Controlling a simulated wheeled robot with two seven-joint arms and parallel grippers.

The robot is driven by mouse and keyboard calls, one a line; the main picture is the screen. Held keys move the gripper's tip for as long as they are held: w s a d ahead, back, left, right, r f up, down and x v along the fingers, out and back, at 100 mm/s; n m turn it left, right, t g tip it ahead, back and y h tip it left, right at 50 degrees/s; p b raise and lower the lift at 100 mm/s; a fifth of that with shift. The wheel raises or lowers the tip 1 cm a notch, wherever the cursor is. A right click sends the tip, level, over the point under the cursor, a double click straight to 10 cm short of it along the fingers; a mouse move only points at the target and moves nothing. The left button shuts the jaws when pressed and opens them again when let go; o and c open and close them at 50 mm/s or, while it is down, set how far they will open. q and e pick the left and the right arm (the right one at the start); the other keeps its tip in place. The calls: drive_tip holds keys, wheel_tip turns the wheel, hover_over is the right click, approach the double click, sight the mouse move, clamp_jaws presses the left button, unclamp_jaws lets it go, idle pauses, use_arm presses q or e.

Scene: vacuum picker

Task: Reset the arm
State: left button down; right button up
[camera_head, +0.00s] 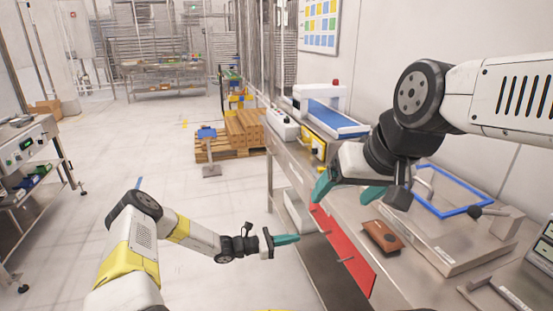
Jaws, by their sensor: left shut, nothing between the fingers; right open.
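My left gripper (286,240) is at the lower middle, with its teal fingers together and nothing between them. It is in front of the metal workbench, near the red panel on the bench's side. My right gripper (346,190) is above the workbench, with its teal fingers apart and empty. My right arm comes in from the upper right and hides part of the bench behind it.
The metal workbench (290,150) runs along the right. On it are a brown block (382,236), a blue frame (449,211) and a white machine with a blue belt (337,117). The red panel (343,252) is on its side. A pallet with cartons (243,128) stands behind.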

use_arm(q)
drive_tip(key=s+a+r+m+g+y, duration=0.1)
drive_tip(key=s+a+r+m+y, duration=0.3)
drive_tip(key=r, duration=0.4)
drive_tip(key=s+a+r+m+g+y, duration=0.2)
drive_tip(key=s+r+m, duration=0.3)
drive_tip(key=r, duration=0.4)
drive_tip(key=s+a+r+m+g+y, duration=0.1)
drive_tip(key=s+a+r+m+y, duration=0.25)
drive_tip(key=r+m, duration=0.35)
drive_tip(key=s+a+r+m+t+y, duration=0.4)
drive_tip(key=s+a+r+t+y, duration=0.1)
drive_tip(key=s+a+r, duration=0.8)
drive_tip(key=s+r+t, duration=0.1)
drive_tip(key=s+r, duration=0.2)
drive_tip(key=s, duration=0.2)
drive_tip(key=shift+s+m+y, duration=0.15)
drive_tip(key=shift+m+y, duration=0.15)
drive_tip(key=shift+y, duration=0.05)
